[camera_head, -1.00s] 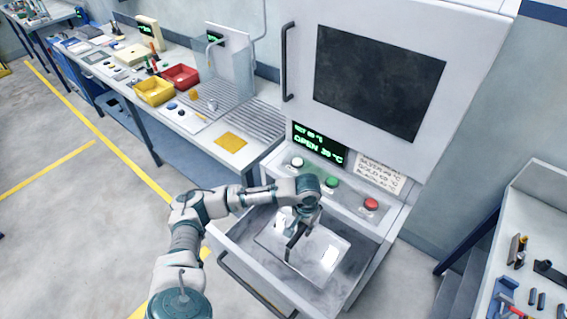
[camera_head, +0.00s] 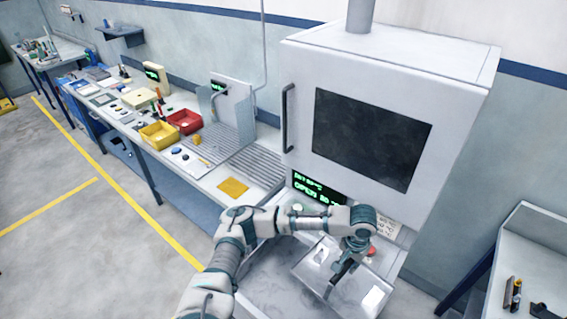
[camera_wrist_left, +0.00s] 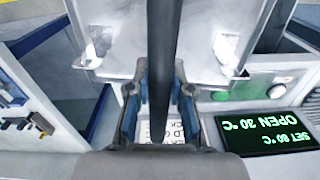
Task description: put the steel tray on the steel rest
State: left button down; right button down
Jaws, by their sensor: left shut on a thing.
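The steel tray (camera_head: 312,262) is a shiny shallow tray with a dark bar handle across it. My left gripper (camera_head: 346,268) is shut on this handle and holds the tray in front of the white cabinet's control panel, above the open drawer. In the left wrist view the dark handle runs between the blue finger pads of my gripper (camera_wrist_left: 160,95), with the tray's bright metal (camera_wrist_left: 120,45) behind. A ribbed grey metal surface (camera_head: 257,168) on the bench left of the cabinet looks like the steel rest; it is bare. My right gripper is not in view.
The white cabinet (camera_head: 465,100) has a dark window and a lit display (camera_head: 315,188). The open drawer (camera_head: 262,285) juts out below. On the bench are a yellow bin (camera_head: 159,136), a red bin (camera_head: 185,121), a clear screen and an orange mat (camera_head: 232,187). Another bench stands right.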

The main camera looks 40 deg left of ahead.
aim_at(254, 163)
jog(key=j+z, duration=0.25)
jog(key=j, duration=0.15)
jog(key=k+j+z, duration=0.1)
jog(key=j+z, duration=0.15)
jog(key=j, duration=0.6)
jog(key=k+j+z, duration=0.15)
jog(key=j, duration=0.25)
jog(key=k+j, duration=0.1)
jog(key=j, duration=0.3)
jog(key=j+z, duration=0.15)
jog(key=j, duration=0.25)
jog(key=k+j, duration=0.2)
jog(key=j, duration=1.65)
jog(key=i, duration=0.1)
jog(key=z, duration=0.05)
